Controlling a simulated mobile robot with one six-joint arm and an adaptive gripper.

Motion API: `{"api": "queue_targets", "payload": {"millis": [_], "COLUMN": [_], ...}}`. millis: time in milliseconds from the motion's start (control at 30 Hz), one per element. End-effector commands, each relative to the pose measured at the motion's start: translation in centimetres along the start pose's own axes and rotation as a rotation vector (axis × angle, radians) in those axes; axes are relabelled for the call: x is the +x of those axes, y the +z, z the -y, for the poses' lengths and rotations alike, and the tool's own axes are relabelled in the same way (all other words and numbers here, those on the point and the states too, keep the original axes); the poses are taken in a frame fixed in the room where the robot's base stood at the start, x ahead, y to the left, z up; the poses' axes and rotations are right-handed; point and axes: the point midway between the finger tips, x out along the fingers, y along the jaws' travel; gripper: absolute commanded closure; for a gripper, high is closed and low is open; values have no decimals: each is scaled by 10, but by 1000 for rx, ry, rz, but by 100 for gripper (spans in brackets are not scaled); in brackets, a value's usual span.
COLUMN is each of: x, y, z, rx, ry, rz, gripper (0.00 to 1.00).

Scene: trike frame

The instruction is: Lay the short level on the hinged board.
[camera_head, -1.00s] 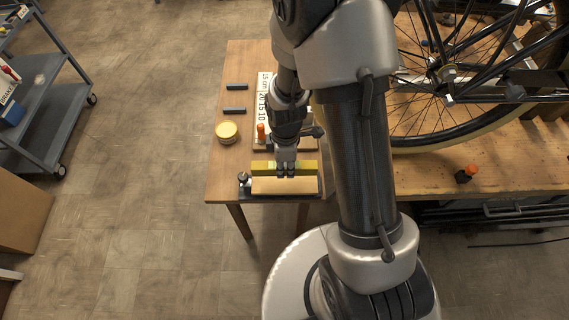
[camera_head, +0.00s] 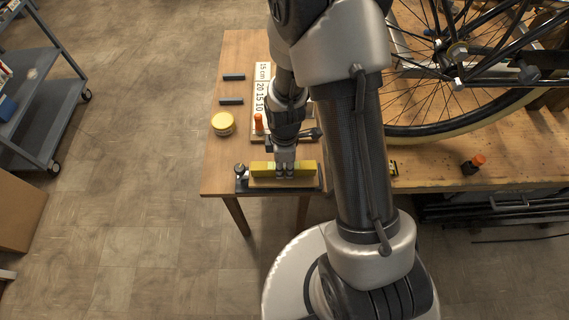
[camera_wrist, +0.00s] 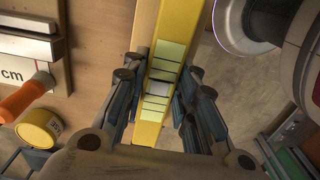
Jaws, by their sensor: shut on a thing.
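The short level is a yellow bar (camera_head: 262,169) with pale green windows, and it also shows in the wrist view (camera_wrist: 182,35). My gripper (camera_head: 285,173) is shut on the middle of it; in the wrist view the fingers (camera_wrist: 159,88) stand on both sides of the bar. The hinged board (camera_head: 272,183) is a light wooden strip on a dark base at the table's front edge. The level lies along the board in the picture and covers its back part. I cannot tell whether the level touches the board. My fingers hide part of both.
A yellow-lidded tin (camera_head: 223,123) and two dark bars (camera_head: 232,101) are on the table to the left. A panel marked with numbers (camera_head: 261,90) and an orange-handled tool (camera_head: 259,124) are behind the board. A bicycle wheel (camera_head: 440,128) is at the right.

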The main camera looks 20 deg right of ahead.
Motion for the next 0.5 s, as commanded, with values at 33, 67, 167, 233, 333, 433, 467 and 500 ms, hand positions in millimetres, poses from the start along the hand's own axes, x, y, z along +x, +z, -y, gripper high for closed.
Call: {"api": "queue_targets", "payload": {"millis": [33,67,167,233,333,433,467,500], "x": [0,0,0,0,2,4,5,6], "y": [0,0,0,0,0,0,0,0], "z": [0,0,0,0,0,0,0,0], "rx": [0,0,0,0,0,0,0,0], "ry": [1,1,0,0,0,0,0,0], "rz": [0,0,0,0,0,0,0,0], "gripper": [100,100,100,100,100,100,100,100]}}
